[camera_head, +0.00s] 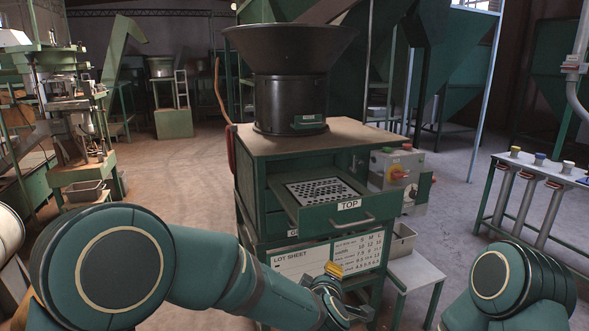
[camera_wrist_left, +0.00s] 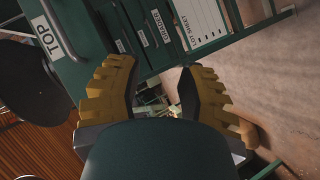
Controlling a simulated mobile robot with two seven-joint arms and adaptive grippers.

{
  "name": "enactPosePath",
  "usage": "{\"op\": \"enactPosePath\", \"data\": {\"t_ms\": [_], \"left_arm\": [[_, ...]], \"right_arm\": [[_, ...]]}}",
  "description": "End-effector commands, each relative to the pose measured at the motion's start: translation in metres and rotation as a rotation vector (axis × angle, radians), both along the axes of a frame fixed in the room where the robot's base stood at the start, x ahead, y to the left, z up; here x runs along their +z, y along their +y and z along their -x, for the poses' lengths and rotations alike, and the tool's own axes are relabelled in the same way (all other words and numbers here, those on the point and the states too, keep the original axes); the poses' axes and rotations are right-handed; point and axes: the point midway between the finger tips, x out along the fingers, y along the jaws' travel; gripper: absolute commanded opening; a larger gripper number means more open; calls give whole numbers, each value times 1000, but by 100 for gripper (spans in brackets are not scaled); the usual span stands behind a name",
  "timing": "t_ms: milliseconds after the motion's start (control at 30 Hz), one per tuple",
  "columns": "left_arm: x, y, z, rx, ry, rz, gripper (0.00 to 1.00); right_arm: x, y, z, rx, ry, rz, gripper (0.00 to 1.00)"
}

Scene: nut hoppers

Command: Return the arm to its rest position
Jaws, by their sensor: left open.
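My left arm (camera_head: 210,270) comes in from the left and reaches to the front of the hopper cabinet. My left gripper (camera_head: 345,292) is low in front of the lot sheet, beside the cabinet's lower right front. In the left wrist view its yellow ridged fingers (camera_wrist_left: 160,70) are apart with nothing held between them. My right arm (camera_head: 510,285) shows only as a bent link at the lower right, and its gripper is out of the picture.
The TOP drawer (camera_head: 335,203) is pulled out and holds a perforated plate (camera_head: 322,190). A black hopper (camera_head: 290,85) stands on the cabinet top (camera_head: 350,135). The lot sheet (camera_head: 300,262) hangs below. A small bench (camera_head: 415,270) stands right; open floor (camera_head: 185,175) lies left.

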Motion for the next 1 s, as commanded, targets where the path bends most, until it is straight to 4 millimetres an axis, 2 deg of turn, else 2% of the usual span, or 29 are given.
{"op": "enactPosePath", "data": {"t_ms": [33, 100, 167, 200, 267, 300, 400, 500, 600, 700, 800, 1000], "left_arm": [[-34, 20, 3, -37, 54, -66, 39], [-76, 42, 12, -111, 127, -153, 39], [-111, 62, 26, -178, 194, -219, 39], [-133, 74, 37, -224, 240, -257, 39], [-165, 93, 57, -298, 310, -308, 39], [-184, 104, 72, -350, 359, -336, 39], [-228, 131, 117, -484, 476, -388, 39], [-259, 150, 164, -616, 576, -412, 39], [-277, 162, 204, -724, 649, -414, 39], [-286, 169, 230, -798, 690, -410, 39], [-290, 172, 243, -835, 710, -407, 39], [-290, 172, 245, -842, 712, -407, 39]], "right_arm": [[0, 0, 0, 0, 1, 0, 0], [0, 0, 1, 0, 1, 0, 0], [0, 0, 1, 0, 1, 0, 0], [0, 0, 0, 0, 1, 0, 0], [0, 0, 0, 0, 1, 0, 0], [0, 0, 0, 0, 1, 0, 0], [0, 0, 0, 0, 1, 0, 0], [0, 0, 0, 0, 1, 0, 0], [0, 0, 0, 0, 1, 0, 0], [0, 0, 0, 0, 1, 0, 0], [0, 0, 0, 0, 1, 0, 0], [0, 0, 0, 0, 1, 0, 0]]}}
